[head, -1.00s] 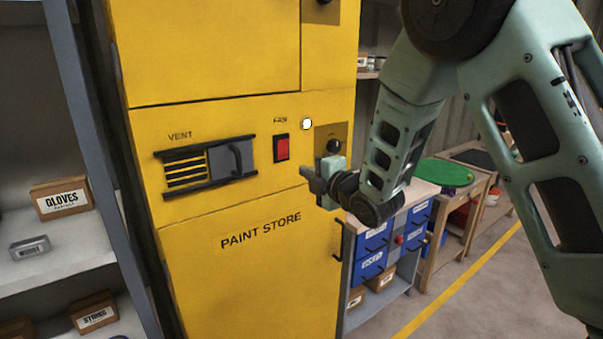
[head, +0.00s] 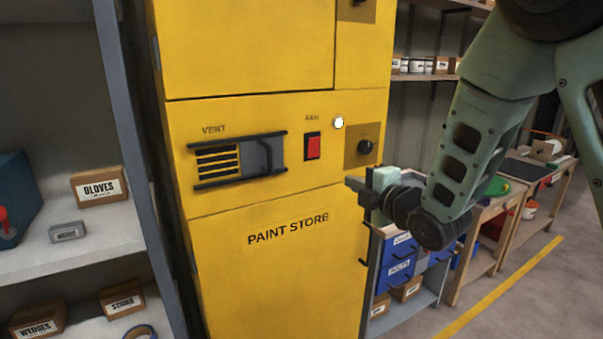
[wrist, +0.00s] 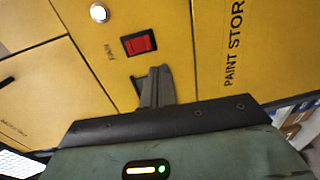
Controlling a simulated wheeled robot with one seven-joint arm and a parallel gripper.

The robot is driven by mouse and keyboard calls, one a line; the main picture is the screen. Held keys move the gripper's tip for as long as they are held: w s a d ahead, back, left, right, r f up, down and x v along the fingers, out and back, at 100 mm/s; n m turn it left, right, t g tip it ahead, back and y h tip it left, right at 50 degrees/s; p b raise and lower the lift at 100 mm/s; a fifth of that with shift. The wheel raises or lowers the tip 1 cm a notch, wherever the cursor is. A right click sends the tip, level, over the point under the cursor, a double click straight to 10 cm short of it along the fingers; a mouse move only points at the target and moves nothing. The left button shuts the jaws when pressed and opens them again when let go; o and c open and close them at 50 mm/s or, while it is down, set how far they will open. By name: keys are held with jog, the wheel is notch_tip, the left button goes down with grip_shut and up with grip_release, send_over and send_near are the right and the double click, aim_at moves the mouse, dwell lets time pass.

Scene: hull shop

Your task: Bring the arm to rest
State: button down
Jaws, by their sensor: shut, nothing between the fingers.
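My gripper (head: 357,187) is in front of the right side of the yellow paint store cabinet (head: 230,290), just below the black knob (head: 365,147). Its fingers are closed together and hold nothing. In the wrist view my gripper (wrist: 156,78) points at the cabinet front (wrist: 215,40), near the red fan switch (wrist: 138,42). I cannot tell whether the fingertips touch the panel. My arm comes in from the upper right and is bent, with the gripper pointing left.
The vent slider (head: 235,160) and a round white light (head: 338,122) are on the cabinet. A grey shelf (head: 85,240) with boxes stands at left. Blue bins (head: 400,268) and wooden benches (head: 515,215) are at right. Floor beyond the yellow line (head: 500,285) looks clear.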

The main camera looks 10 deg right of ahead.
jog(key=s+a+f+m+g+h, duration=0.1)
jog(key=s+a+f+m+g, duration=0.2)
jog(key=s+a+m+g, duration=0.35)
jog(key=s+a+f+m+g+h, duration=0.1)
jog(key=s+a+f+m+g, duration=0.25)
jog(key=s, duration=0.55)
jog(key=s+m+g+h, duration=0.2)
jog(key=s+m+g, duration=0.2)
jog(key=s, duration=1.5)
jog(key=shift+s+d+f+g+h, duration=0.15)
jog(key=shift+d+f+g+h, duration=0.2)
jog(key=shift+g, duration=0.75)
